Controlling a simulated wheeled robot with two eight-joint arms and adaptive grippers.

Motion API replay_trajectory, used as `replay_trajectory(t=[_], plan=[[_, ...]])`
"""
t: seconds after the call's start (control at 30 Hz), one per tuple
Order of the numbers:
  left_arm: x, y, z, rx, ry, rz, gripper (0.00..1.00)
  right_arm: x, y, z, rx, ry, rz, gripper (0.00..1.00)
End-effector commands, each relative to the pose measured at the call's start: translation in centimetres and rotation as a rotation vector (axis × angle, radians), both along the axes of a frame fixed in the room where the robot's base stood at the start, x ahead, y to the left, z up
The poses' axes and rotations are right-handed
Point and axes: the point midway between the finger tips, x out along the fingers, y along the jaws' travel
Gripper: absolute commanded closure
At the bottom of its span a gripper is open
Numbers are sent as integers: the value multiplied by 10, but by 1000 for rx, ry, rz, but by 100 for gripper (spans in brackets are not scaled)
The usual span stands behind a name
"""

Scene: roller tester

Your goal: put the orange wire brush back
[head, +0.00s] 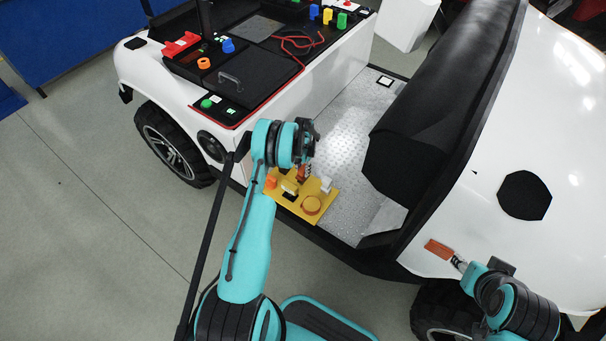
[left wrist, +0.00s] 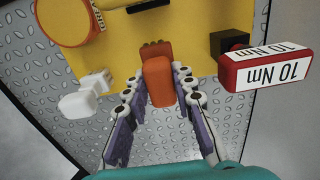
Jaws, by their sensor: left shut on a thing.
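My left gripper (head: 304,168) is over the yellow board (head: 318,217), in the vehicle's open side. In the left wrist view, its fingers (left wrist: 160,85) are shut on the orange wire brush (left wrist: 158,80). The brush's far end meets a brown-orange toothed part on the yellow board (left wrist: 200,25); I cannot tell whether it is seated. In the head view, the brush (head: 304,173) is mostly hidden by the gripper. My right gripper (head: 460,263) is at the lower right, by an orange block (head: 438,249) against the white body; whether it holds this is unclear.
A red-and-white "10 Nm" piece (left wrist: 265,70) is close to the fingers. A black seat (head: 415,130) stands right. The metal floor (head: 345,140) behind is clear.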

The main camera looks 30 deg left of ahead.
Motion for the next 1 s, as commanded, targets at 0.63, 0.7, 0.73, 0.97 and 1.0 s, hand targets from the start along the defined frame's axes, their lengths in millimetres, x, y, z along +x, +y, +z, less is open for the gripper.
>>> replay_trajectory(t=[0.63, 0.7, 0.73, 0.97, 1.0], plan=[[0, 0, -21, 0, 0, 0, 55, 0, 0, -8, 0, 0, 0, 60], [0, 0, -21, 0, 0, 0, 55, 0, 0, -8, 0, 0, 0, 60], [0, 0, -21, 0, 0, 0, 55, 0, 0, -8, 0, 0, 0, 60], [0, 0, -14, 0, 0, 0, 55, 0, 0, -6, 0, 0, 0, 60], [0, 0, -8, 0, 0, 0, 55, 0, 0, -4, 0, 0, 0, 60]])
